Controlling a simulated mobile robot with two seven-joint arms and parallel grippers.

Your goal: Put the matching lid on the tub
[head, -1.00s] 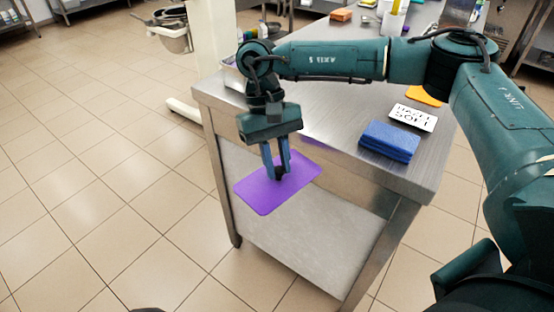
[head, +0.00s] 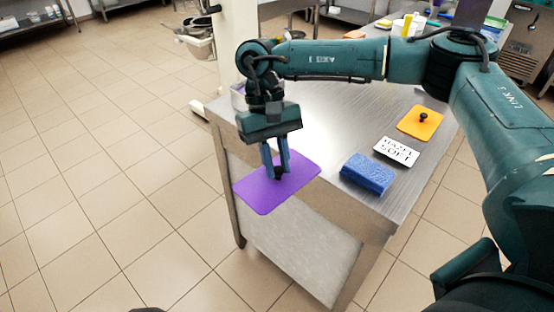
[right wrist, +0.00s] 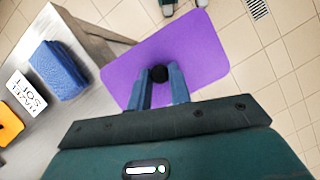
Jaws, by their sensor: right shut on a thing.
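My right gripper (head: 277,172) is shut on the dark knob of a purple rectangular lid (head: 258,196). The lid hangs level by the near left edge of the steel table, partly out over the floor. In the right wrist view the purple lid (right wrist: 208,50) spreads beyond the fingers (right wrist: 160,90), with the black knob between them. An orange lid (head: 421,122) with a black knob lies on the table at the right. A pale tub-like container (head: 238,97) shows at the table's left edge, mostly hidden behind my arm. My left gripper is not in view.
Bottles and containers (head: 408,25) stand at the table's far end. The tiled floor at left is clear.

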